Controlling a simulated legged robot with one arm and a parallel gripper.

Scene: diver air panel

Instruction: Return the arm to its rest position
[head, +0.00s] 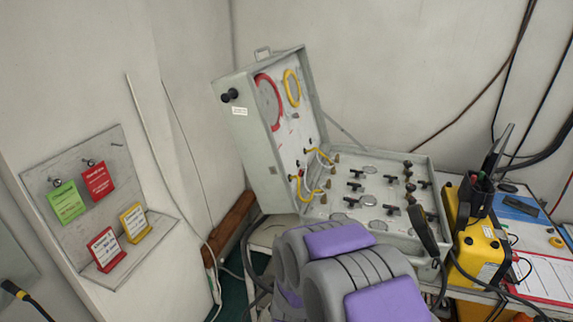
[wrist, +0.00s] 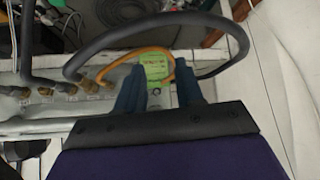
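My gripper (wrist: 157,85) shows in the wrist view, its two dark blue fingers apart with a gap between them. Beyond the gap a green tag (wrist: 155,66) with small print shows by an orange hose (wrist: 125,59) and brass fittings. I see nothing gripped between the fingers. In the head view my grey and purple arm fills the bottom middle, in front of the open air panel case (head: 262,150). The gripper itself is not visible in the head view.
A yellow device (head: 485,245) stands right of the case, beside a red-edged sheet (head: 540,277). A tag board (head: 75,170) at left holds green and red tags, with red and yellow cards on its ledge. A thick black hose (wrist: 150,22) arches close beyond the fingers.

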